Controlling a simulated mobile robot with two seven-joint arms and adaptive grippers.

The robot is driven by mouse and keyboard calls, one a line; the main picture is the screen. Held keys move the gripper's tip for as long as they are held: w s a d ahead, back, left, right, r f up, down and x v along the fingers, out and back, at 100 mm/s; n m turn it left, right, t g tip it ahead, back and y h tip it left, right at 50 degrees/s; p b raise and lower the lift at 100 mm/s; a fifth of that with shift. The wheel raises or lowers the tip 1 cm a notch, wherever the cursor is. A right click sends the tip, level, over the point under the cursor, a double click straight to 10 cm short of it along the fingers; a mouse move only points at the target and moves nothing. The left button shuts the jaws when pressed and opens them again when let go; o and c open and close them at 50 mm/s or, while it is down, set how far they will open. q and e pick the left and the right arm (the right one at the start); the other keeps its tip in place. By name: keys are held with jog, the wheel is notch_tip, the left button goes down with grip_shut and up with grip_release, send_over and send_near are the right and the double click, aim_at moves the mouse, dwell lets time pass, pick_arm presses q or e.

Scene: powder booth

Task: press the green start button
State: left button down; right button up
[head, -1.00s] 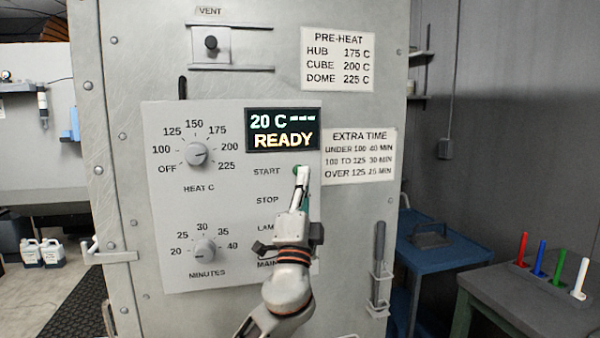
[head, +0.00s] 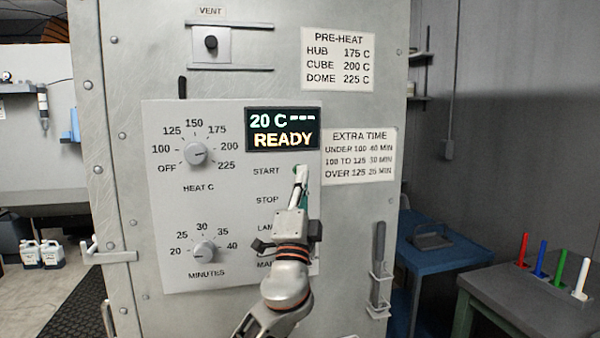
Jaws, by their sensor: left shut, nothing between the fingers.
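The green start button (head: 297,169) sits right of the word START on the grey control panel (head: 170,270). Only a sliver of its green shows beside my fingertips. My left gripper (head: 302,172) is shut and empty, its tips over the button; I cannot tell whether they touch it. The gripper and wrist hide the stop, lamp and main controls in part. The display (head: 283,130) reads 20 C and READY. The heat dial (head: 196,153) and minutes dial (head: 204,252) are at the left of the panel. My right gripper is out of view.
The panel is on a large grey metal oven (head: 350,230) with a latch handle (head: 110,256) at left and a tool in a holder (head: 379,270) at right. A blue cart (head: 440,256) and a grey table (head: 535,300) with coloured sticks stand at right.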

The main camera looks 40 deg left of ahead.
pick_arm(q)
jog(key=shift+w+a, duration=0.3)
jog(key=shift+a, duration=0.05)
dwell(0.4)
jog(key=shift+s+d, duration=0.1)
jog(key=shift+d, duration=0.05)
jog(key=shift+s+d, duration=0.5)
jog(key=shift+d, duration=0.05)
jog(key=shift+d, duration=0.1)
jog(key=s+d, duration=0.3)
jog(key=shift+s+d, duration=0.15)
jog(key=shift+d, duration=0.15)
dwell(0.4)
dwell(0.7)
